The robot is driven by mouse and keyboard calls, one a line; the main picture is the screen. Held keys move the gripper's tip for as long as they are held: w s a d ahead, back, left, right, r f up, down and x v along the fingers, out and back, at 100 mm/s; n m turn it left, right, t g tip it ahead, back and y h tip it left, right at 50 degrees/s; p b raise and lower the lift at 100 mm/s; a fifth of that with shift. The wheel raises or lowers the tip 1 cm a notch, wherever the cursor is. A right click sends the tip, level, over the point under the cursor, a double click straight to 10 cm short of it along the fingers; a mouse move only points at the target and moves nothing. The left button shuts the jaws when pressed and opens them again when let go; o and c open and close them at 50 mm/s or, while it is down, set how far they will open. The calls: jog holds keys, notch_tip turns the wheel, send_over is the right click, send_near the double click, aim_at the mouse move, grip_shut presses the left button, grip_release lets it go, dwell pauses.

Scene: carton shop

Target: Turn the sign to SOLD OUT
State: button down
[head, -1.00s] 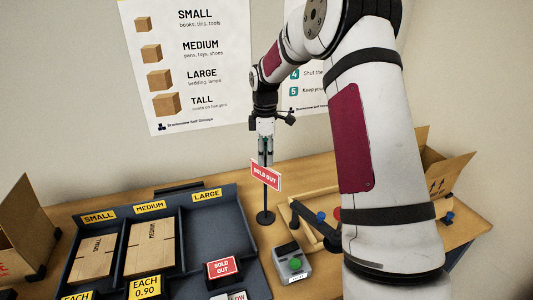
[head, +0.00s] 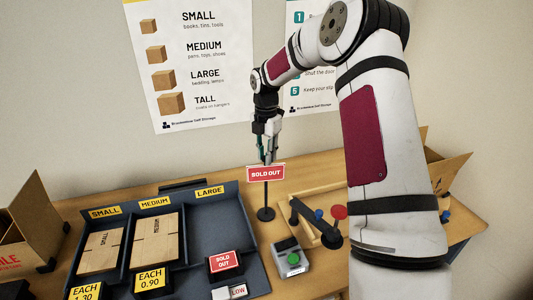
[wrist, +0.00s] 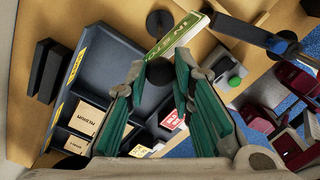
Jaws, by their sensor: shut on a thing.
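The sign (head: 266,174) is a small red board on a thin black stand with a round base (head: 265,214). Its red SOLD OUT face is square to the head view. In the wrist view, the sign (wrist: 180,36) shows its green and white other side. My gripper (head: 267,158) points down just above the sign board. In the wrist view its green fingers lie on either side of a dark round knob (wrist: 160,72) and are shut on it. The contact itself is partly hidden in the head view.
Left of the stand is a dark tray (head: 225,239) with flat cartons and a small SOLD OUT card (head: 225,261). A grey box with a green button (head: 293,258) stands front right. A wooden frame with a dark lever (head: 308,214) is to the right. Open cartons stand at both sides.

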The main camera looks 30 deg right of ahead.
jog(key=shift+n, duration=0.9)
jog(key=c, duration=1.4)
grip_release()
jog(key=shift+o, duration=0.2)
notch_tip(320, 180, up, 12)
jog(key=shift+a, duration=0.1)
